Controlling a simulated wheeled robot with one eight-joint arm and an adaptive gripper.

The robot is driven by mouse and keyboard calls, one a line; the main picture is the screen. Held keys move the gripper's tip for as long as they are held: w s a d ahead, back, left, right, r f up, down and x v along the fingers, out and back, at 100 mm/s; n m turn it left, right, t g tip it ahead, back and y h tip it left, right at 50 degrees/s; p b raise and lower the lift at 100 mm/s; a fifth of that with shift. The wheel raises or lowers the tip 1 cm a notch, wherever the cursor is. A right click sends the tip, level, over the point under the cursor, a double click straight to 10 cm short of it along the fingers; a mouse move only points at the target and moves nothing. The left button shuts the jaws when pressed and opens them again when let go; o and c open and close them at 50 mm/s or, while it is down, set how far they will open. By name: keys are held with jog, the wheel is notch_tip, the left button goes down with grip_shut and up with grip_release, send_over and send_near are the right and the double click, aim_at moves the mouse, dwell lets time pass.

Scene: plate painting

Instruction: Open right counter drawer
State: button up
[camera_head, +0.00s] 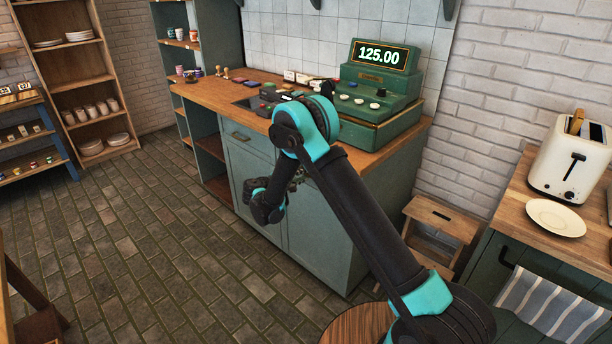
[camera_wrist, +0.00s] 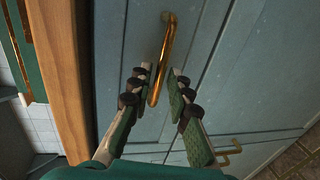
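The counter (camera_head: 330,220) is blue-green with a wooden top. In the wrist view, a pale blue drawer front (camera_wrist: 120,40) lies next to the wooden counter edge (camera_wrist: 72,75) and appears closed. A brass bar handle (camera_wrist: 165,55) is mounted on it. My gripper (camera_wrist: 161,75) is open, with one finger on each side of the handle's near end. A gap shows on the right side; I cannot tell whether the left finger touches it. In the head view, my arm hides the right drawer and most of the gripper.
Another brass handle (camera_wrist: 226,154) is on a lower panel. A green cash register (camera_head: 378,85) stands on the counter. A wooden stool (camera_head: 440,222) is at the right; the tiled floor (camera_head: 130,230) at left is clear.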

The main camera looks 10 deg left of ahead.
jog(key=shift+x, duration=1.1)
grip_shut()
